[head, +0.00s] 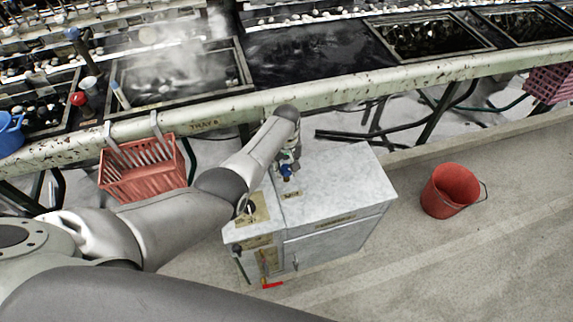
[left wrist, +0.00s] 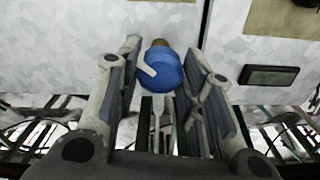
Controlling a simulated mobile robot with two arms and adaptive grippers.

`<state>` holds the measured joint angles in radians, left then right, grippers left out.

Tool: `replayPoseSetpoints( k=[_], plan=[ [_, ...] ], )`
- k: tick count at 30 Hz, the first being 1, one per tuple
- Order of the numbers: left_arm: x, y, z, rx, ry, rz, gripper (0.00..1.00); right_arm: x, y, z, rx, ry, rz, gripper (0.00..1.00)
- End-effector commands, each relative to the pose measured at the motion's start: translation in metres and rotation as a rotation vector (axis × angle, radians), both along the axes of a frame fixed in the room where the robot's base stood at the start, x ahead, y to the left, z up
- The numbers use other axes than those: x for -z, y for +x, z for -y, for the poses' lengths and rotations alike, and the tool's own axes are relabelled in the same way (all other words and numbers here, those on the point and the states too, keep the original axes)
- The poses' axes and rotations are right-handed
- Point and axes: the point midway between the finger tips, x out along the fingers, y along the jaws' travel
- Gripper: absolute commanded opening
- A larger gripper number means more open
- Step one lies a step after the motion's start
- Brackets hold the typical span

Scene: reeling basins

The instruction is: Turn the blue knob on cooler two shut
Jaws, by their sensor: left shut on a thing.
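The blue knob (head: 286,173) stands on top of a pale mottled cabinet (head: 340,185), which looks like the cooler; its labels are too small to read. In the left wrist view the blue knob (left wrist: 162,70) is round, with a pale pointer mark and a brassy piece at its far side. My left gripper (head: 288,162) reaches down over the cabinet top. Its two fingers (left wrist: 165,80) lie on either side of the knob and are shut on it. The fingers and arm partly hide the knob in the head view. My right gripper is not in view.
A red bucket (head: 450,190) stands on the floor right of the cabinet. A red basket (head: 145,178) hangs from the long trough's rim (head: 330,96) behind. A red-handled fitting (head: 271,285) is low on the cabinet's front. Steam rises over the basins. Floor on the right is mostly clear.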

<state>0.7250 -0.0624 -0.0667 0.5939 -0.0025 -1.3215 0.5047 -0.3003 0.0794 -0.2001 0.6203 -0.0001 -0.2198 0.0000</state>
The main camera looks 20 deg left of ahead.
Motion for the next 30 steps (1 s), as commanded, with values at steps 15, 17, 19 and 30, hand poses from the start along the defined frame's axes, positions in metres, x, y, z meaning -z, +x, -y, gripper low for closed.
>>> replayPoseSetpoints(
  k=[15,17,19,30],
  plan=[
    [-0.0009,0.0006,0.0001,0.490,0.000,0.001,0.12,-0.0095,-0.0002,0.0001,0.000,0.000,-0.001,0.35],
    [-0.0009,0.0006,0.0001,0.545,0.000,0.001,0.12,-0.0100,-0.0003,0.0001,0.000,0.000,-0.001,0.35],
    [-0.0007,0.0004,0.0000,0.606,0.001,0.000,0.12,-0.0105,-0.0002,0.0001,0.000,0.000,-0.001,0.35],
    [-0.0008,0.0008,0.0002,0.846,0.001,0.001,0.12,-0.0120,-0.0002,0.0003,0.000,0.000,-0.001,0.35]
  ],
)
